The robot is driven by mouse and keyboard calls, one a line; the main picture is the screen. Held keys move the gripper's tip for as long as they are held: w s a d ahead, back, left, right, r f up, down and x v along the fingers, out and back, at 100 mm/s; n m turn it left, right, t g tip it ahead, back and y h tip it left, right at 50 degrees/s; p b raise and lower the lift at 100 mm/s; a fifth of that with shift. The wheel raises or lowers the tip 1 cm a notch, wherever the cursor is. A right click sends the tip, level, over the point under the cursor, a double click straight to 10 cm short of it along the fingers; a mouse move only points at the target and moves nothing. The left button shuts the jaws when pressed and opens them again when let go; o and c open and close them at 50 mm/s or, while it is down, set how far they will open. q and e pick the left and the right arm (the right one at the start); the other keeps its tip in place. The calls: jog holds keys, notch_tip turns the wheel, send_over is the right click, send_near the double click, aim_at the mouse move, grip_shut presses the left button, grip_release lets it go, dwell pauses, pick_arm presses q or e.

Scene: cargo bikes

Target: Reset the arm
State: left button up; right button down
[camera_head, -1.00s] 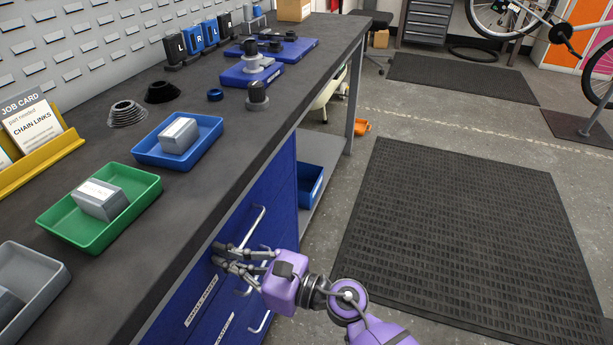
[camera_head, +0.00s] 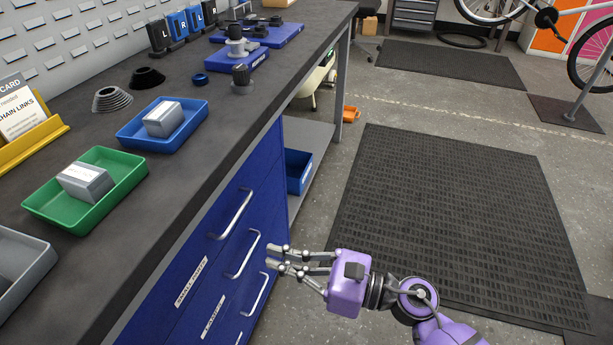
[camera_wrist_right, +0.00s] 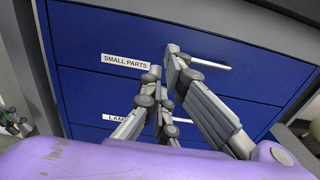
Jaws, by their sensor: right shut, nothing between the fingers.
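My right gripper (camera_head: 272,257) is shut and empty. In the head view it hangs in front of the blue drawer cabinet (camera_head: 222,262), to the right of the metal drawer handles. In the right wrist view the gripper (camera_wrist_right: 172,60) shows against the drawer marked SMALL PARTS (camera_wrist_right: 127,62), with that drawer's handle (camera_wrist_right: 205,62) close beside its fingertips. The gap between fingers and handle is hard to judge there. The drawers look closed. My left gripper is in neither view.
The workbench top (camera_head: 200,170) holds a green tray (camera_head: 75,215) and a blue tray (camera_head: 135,140), each with a grey box, near its front edge. A blue bin (camera_head: 298,170) sits on the lower shelf. The floor with its black mat (camera_head: 450,210) is clear.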

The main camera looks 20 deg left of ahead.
jog(key=s+d+r+m+t+h+p, duration=0.15)
jog(key=d+m+t+h+p, duration=0.25)
jog(key=d+m+t+p, duration=0.75)
jog(key=s+d+r+m+t+h+p, duration=0.15)
jog(key=d+m+t+h+p, duration=0.3)
jog(key=m, duration=1.45)
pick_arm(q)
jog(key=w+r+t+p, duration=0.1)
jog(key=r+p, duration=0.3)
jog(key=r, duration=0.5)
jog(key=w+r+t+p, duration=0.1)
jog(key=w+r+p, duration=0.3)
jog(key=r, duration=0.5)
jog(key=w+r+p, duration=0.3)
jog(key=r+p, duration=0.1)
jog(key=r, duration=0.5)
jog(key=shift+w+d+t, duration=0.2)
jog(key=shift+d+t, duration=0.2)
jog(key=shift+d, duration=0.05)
pick_arm(e)
jog(key=s+d+f+m+g+h, duration=0.2)
jog(key=s+d+m+g+h, duration=0.6)
jog(key=s+d+m, duration=1)
jog(key=s+m+h, duration=0.1)
jog(key=s+m, duration=0.3)
jog(key=shift+d+m, duration=0.15)
jog(key=shift+m, duration=0.2)
